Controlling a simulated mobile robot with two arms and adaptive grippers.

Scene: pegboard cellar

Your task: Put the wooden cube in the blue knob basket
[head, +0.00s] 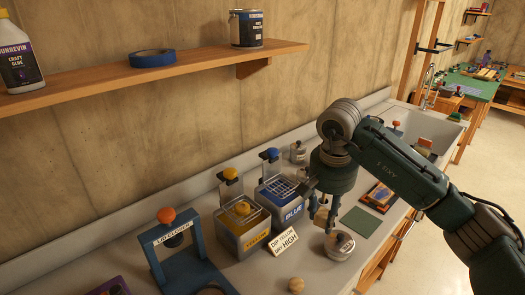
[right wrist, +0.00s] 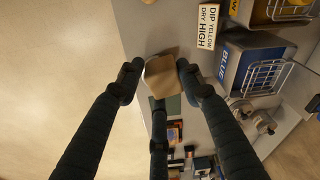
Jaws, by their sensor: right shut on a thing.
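The wooden cube (head: 321,214) is held between the fingers of my right gripper (head: 323,219), above the counter. The right wrist view shows the cube (right wrist: 161,75) between the shut fingertips. The blue knob basket (head: 281,187) is a wire basket at the top of the box labelled BLUE (head: 291,214), with a blue knob (head: 271,154) behind it. The basket also shows in the right wrist view (right wrist: 268,77). My gripper and the cube are to the right of the BLUE box, apart from the basket. My left gripper is not in view.
The YELLOW box (head: 243,232) with a yellow knob stands left of the BLUE box. A sign (head: 284,240), a round tin (head: 339,246) and a wooden ball (head: 296,285) are in front. A green mat (head: 361,222) lies right. A blue lid closer (head: 178,250) stands left.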

